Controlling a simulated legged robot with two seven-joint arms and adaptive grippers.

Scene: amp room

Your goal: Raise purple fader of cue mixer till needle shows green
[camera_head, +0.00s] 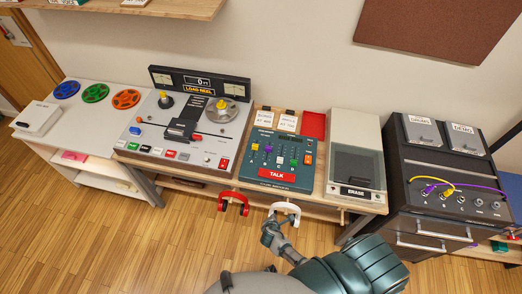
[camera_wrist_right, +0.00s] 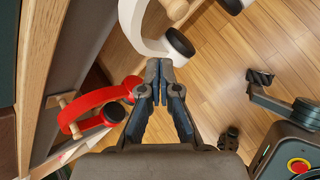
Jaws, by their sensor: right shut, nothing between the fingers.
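The cue mixer (camera_head: 264,178) is a teal panel with a red TALK key, standing on the wooden bench. Its small purple fader cap (camera_head: 268,148) is in the row of coloured caps, right of the yellow one; its exact height in the slot is too small to tell. I cannot make out a needle on the mixer. My right gripper (camera_head: 272,219) is below the bench's front edge, in front of the mixer and apart from it. In the right wrist view the right gripper (camera_wrist_right: 159,72) is shut and empty, close to white headphones. My left gripper is not in view.
White headphones (camera_head: 287,207) and red headphones (camera_head: 234,196) hang on the bench front, close to my right gripper. A tape machine (camera_head: 187,120) stands left of the mixer, an ERASE unit (camera_head: 352,120) right. A dark cabinet (camera_head: 450,160) with cables stands farther right.

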